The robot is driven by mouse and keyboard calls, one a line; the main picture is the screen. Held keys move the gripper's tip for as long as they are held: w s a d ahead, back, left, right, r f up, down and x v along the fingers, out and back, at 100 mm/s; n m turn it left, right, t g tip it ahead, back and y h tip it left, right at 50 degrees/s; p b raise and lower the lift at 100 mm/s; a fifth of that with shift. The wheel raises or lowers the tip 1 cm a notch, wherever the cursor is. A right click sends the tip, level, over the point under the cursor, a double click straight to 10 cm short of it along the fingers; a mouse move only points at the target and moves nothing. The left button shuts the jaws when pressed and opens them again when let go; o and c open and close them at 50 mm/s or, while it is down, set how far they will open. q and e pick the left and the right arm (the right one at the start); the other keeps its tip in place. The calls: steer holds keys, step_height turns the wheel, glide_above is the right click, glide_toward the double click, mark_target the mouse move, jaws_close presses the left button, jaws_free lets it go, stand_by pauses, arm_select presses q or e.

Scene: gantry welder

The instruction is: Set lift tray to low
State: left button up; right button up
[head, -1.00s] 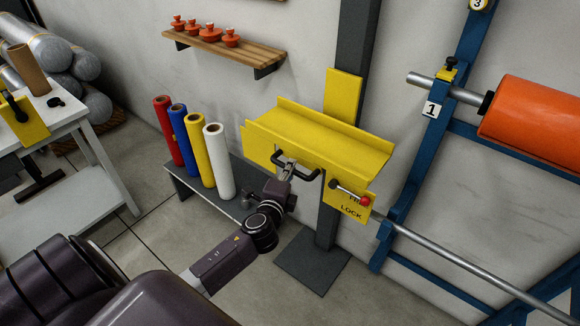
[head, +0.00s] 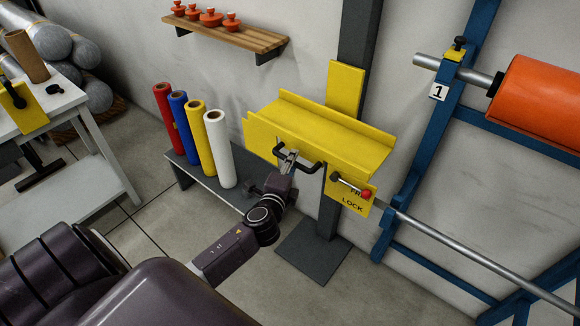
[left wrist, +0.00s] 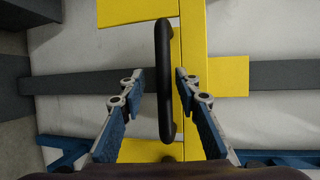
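The yellow lift tray (head: 325,124) is mounted on a dark upright post (head: 357,45). A black bar handle (head: 312,166) is on its front; it also shows in the left wrist view (left wrist: 164,80). My left gripper (head: 288,158) is at the handle's left part. In the left wrist view its fingers (left wrist: 160,76) are apart, on either side of the handle; a gap shows on the left, and the right finger is close to it. A lever with a red knob (head: 366,195) lies by the partly covered upper word, above LOCK. My right gripper is not in view.
Red, blue, yellow and white rolls (head: 219,150) stand on a low grey bench (head: 190,174) left of the tray. A blue rack (head: 424,150) with an orange roll (head: 542,103) is at the right. A wooden wall shelf (head: 240,36) is above left.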

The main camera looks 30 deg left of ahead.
arm_select(q)
steer(key=v, duration=1.2)
steer(key=shift+f, duration=0.15)
steer(key=shift+w+a+f+m+p, duration=0.25)
steer(key=shift+w+a+m+p, duration=1.1)
steer(key=shift+m, duration=4.65)
steer(key=shift+w+d+f+m+p, duration=0.1)
steer(key=shift+w+f+m+p, duration=0.3)
steer(key=shift+w+m, duration=3.8)
steer(key=shift+w+a+f+m+p, duration=0.15)
steer(key=shift+a+m+p, duration=0.65)
steer(key=shift+m, duration=7)
